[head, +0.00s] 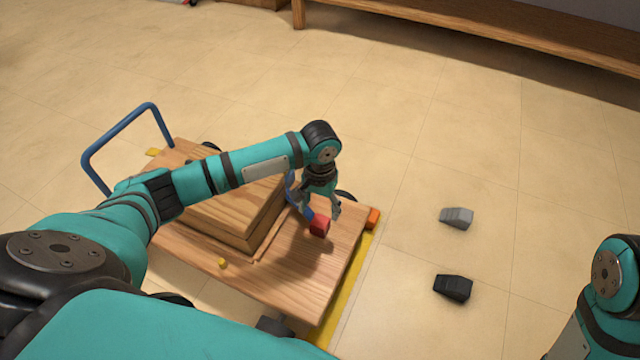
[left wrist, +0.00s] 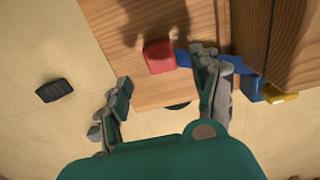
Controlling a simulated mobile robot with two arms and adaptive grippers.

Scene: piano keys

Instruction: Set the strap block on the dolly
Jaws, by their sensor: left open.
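A small red block (head: 319,226), which looks like the strap block, is over the wooden deck of the dolly (head: 322,270), near the deck's right end. It also shows in the left wrist view (left wrist: 159,56), with a blue piece (left wrist: 183,59) beside it; I cannot tell whether the two are joined. My left gripper (head: 318,209) points down just above the red block. Its fingers are spread and also show in the left wrist view (left wrist: 165,80). The block appears beyond the fingertips, not clamped. My right gripper is out of view.
A large wooden box (head: 215,222) fills much of the deck. The dolly has a blue handle (head: 125,132) at the left. An orange piece (head: 373,218) sits at its right corner. A grey wedge (head: 457,218) and black wedge (head: 453,288) lie on the open floor.

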